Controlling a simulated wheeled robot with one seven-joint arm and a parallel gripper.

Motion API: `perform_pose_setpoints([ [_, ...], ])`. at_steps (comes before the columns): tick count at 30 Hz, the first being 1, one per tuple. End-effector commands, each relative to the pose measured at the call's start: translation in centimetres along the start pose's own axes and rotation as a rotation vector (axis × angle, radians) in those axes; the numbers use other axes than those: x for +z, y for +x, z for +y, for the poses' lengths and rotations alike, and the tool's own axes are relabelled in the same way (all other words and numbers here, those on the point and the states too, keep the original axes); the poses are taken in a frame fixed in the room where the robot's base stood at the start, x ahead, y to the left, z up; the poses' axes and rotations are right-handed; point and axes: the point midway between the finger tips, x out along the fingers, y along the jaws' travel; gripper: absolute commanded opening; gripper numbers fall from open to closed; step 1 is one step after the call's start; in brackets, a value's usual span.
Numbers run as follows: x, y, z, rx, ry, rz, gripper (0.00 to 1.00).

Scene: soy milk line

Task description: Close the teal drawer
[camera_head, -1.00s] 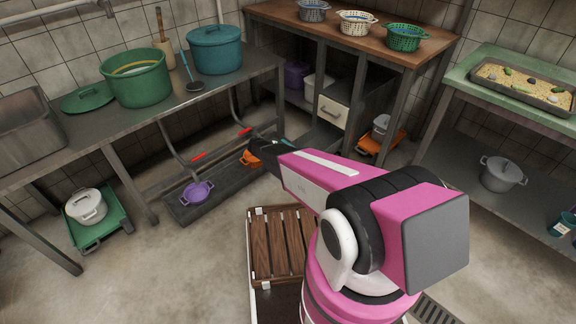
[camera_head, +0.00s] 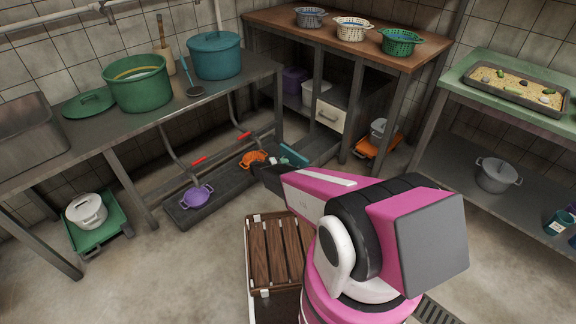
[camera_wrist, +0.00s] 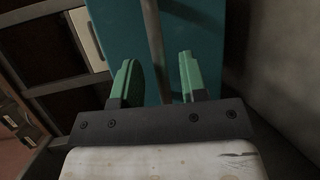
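The teal drawer (camera_head: 294,153) sits low in the cabinet under the wooden counter and stands pulled out, its grey box (camera_head: 321,146) showing behind the teal front. In the wrist view the teal front (camera_wrist: 190,25) fills the upper middle, with a grey bar handle (camera_wrist: 152,35) running across it. My gripper (camera_wrist: 156,62) faces this front with its two green fingers apart, one on each side of the handle's line. Nothing is held. I cannot tell whether the fingers touch the front. In the head view my arm hides part of the gripper.
A white drawer (camera_head: 330,116) is above, in the same cabinet. An orange pot (camera_head: 254,159) and a purple pot (camera_head: 196,196) sit on a low dark platform to the left. A slatted wooden crate (camera_head: 276,250) stands in front.

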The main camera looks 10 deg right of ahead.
Motion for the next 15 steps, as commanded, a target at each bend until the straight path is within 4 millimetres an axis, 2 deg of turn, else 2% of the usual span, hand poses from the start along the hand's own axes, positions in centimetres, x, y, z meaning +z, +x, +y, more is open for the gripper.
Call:
perform_pose_setpoints([
  [6,0.0,2.1,0.0,-0.001,0.000,0.000,0.40],
  [15,0.0,2.5,0.0,-0.001,0.000,0.000,0.40],
])
